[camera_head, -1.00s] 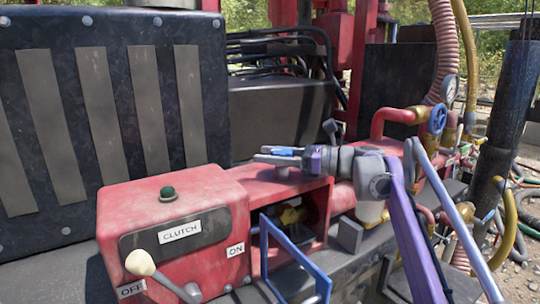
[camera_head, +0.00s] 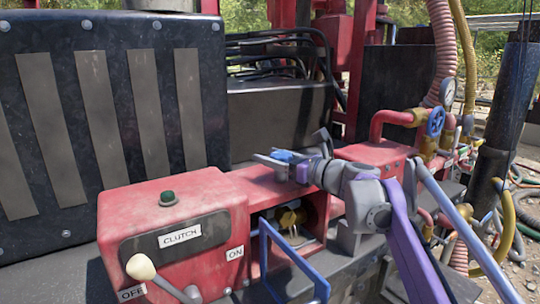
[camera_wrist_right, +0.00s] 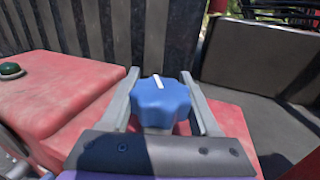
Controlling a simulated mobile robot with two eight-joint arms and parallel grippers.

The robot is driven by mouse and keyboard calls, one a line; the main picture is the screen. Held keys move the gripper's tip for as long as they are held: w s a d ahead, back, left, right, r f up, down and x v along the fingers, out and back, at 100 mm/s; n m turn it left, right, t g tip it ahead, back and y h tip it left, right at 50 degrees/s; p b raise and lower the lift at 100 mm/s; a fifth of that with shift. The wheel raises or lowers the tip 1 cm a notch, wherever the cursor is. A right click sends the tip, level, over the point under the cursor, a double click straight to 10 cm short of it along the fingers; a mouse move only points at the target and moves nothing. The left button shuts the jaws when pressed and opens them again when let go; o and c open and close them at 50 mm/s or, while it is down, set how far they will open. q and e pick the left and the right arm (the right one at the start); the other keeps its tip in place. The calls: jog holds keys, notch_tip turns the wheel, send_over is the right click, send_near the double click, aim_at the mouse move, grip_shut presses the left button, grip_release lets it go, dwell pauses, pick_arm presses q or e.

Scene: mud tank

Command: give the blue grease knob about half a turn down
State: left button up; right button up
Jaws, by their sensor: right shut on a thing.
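The blue grease knob (camera_wrist_right: 160,103) is a lobed knob with a white pointer line on its top face. It sits on top of the red housing (camera_head: 262,182), and in the head view the knob (camera_head: 283,156) is partly hidden by my gripper. My right gripper (camera_wrist_right: 162,98) is shut on the knob, one grey finger on each side. In the head view the right gripper (camera_head: 281,159) reaches in from the right. My left gripper is not in view.
A red clutch box (camera_head: 175,220) with a green button (camera_head: 167,198) and a white-tipped lever (camera_head: 141,266) stands left of the knob. A blue valve wheel (camera_head: 436,122) is on red pipes at the right. A dark ribbed panel (camera_head: 110,120) rises behind the box.

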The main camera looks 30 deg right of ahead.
jog(key=m+t+h, duration=0.1)
jog(key=h, duration=0.1)
jog(key=shift+d+r+m+h+p, duration=0.1)
jog(key=shift+m+h+p, duration=0.3)
jog(key=m+h+p, duration=0.1)
jog(key=h, duration=0.1)
jog(key=m+h+p, duration=0.1)
jog(key=h, duration=0.1)
jog(key=shift+w+d+r+m, duration=0.1)
jog(key=shift+d+m, duration=0.25)
jog(key=shift+m, duration=0.05)
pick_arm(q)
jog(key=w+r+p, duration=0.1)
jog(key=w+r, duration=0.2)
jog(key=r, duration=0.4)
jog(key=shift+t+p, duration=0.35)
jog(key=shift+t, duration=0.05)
pick_arm(e)
jog(key=shift+d+m+h, duration=0.25)
jog(key=shift+m+h, duration=0.35)
jog(key=shift+h, duration=0.5)
jog(key=shift+f, duration=0.2)
jog(key=o, duration=1.4)
jog(key=shift+c, duration=0.2)
